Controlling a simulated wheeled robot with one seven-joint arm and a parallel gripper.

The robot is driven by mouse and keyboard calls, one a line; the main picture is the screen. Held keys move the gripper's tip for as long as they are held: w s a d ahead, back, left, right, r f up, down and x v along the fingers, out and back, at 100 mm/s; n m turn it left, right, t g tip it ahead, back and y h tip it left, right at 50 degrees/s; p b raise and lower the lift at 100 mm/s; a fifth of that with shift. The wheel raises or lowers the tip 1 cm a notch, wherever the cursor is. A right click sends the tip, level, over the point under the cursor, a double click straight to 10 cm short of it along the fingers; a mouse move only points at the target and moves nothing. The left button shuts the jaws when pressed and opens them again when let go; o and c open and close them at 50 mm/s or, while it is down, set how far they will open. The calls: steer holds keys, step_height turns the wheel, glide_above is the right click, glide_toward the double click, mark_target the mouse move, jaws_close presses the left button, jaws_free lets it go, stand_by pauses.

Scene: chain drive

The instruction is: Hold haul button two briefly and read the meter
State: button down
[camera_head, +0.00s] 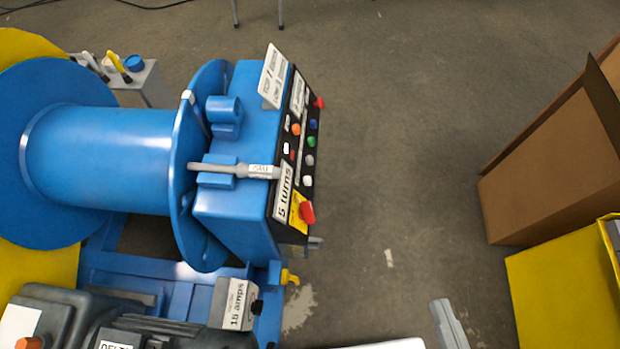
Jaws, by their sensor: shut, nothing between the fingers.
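A black control panel (303,150) runs down the right side of the blue drive housing (240,130). It carries several small coloured buttons, among them orange (296,129), blue (314,124), green (311,141) and white (308,181). Their markings are too small to read, so I cannot tell which is haul button two. A label reads "5 turns" (285,192). A small grey box (233,303) below reads "15 amps"; I cannot tell whether it is the meter. My gripper (441,302) appears as a grey tip at the bottom edge, shut and empty, apart from the panel.
A large red knob (307,212) sits on a yellow plate low on the panel. A blue drum (100,150) fills the left. A cardboard box (550,165) and a yellow case (560,290) stand at right. Bare floor (410,130) lies between.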

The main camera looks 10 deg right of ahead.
stand_by(0.9)
steer(key=w+d+f+m+b, duration=0.1)
steer(key=w+f+m, duration=0.25)
steer(key=w, duration=0.65)
steer(key=w+d+f+m+b, duration=0.1)
steer(key=w+f+m, duration=0.3)
steer(key=w, duration=0.7)
steer(key=w+f+m+b, duration=0.1)
steer(key=w+f+m, duration=0.2)
steer(key=w+f, duration=0.5)
steer(key=w+a+f+m+g+y, duration=0.25)
steer(key=w+m, duration=0.35)
steer(key=w, duration=0.5)
steer(key=s+a+f+m+g+y, duration=0.2)
steer(key=s+a+f+m, duration=0.1)
steer(key=f, duration=0.3)
steer(key=shift+s+a+m, duration=0.2)
steer(key=shift+a+m, duration=0.1)
steer(key=shift+m, duration=0.45)
steer(key=shift+g, duration=0.25)
